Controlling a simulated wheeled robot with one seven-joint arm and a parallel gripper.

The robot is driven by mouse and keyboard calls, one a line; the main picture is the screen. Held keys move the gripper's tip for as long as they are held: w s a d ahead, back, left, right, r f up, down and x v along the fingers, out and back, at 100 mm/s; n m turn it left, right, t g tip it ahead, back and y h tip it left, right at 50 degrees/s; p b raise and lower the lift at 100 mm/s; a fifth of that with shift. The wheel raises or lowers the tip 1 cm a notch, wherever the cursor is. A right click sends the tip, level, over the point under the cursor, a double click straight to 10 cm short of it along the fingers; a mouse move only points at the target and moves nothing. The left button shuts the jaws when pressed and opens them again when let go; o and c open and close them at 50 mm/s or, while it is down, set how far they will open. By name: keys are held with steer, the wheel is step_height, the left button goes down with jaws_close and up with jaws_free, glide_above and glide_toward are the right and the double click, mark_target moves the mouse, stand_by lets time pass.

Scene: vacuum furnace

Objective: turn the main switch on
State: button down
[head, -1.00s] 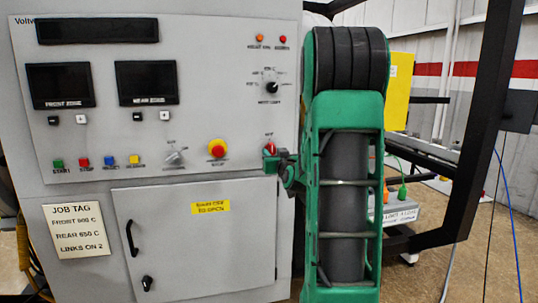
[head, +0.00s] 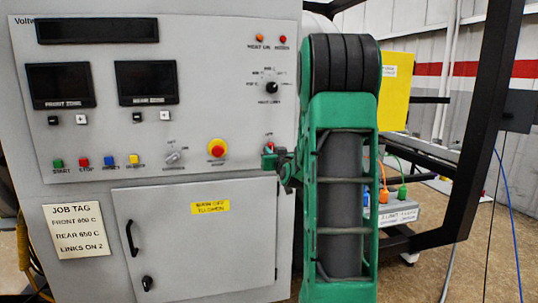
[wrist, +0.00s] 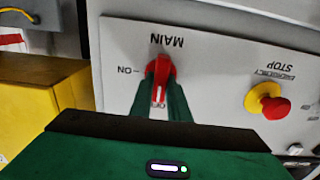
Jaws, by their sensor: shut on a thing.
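The main switch is a red rotary knob on the grey panel. It shows in the wrist view (wrist: 160,80), upside down, under the word MAIN. The ON label is at the left of the knob and an OFF label, partly covered, is just below it. The knob's handle points down the picture, toward OFF. My gripper (wrist: 160,95) has its two green fingers shut on the handle, one on each side. In the head view my gripper (head: 272,161) is at the panel's right edge and hides most of the switch.
A red emergency stop (head: 217,148) on a yellow base sits left of the switch, with a selector knob (head: 174,157) further left. A yellow box (head: 396,88) is behind my arm. A black frame (head: 484,120) stands at the right. A cabinet door (head: 205,240) is below.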

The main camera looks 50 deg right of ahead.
steer(key=shift+w+a, duration=0.1)
steer(key=shift+a, duration=0.1)
steer(key=m, duration=0.8)
steer(key=shift+d+f+m, duration=0.15)
steer(key=shift+m, duration=0.25)
steer(key=m, duration=0.4)
steer(key=shift+d+f, duration=0.1)
steer(key=shift+f, duration=0.05)
steer(key=shift+s+f+m, duration=0.1)
steer(key=shift+m, duration=1.15)
steer(key=shift+s+f+m, duration=0.1)
steer(key=shift+m, duration=1.15)
steer(key=c, duration=1.7)
jaws_free()
steer(key=shift+d, duration=0.1)
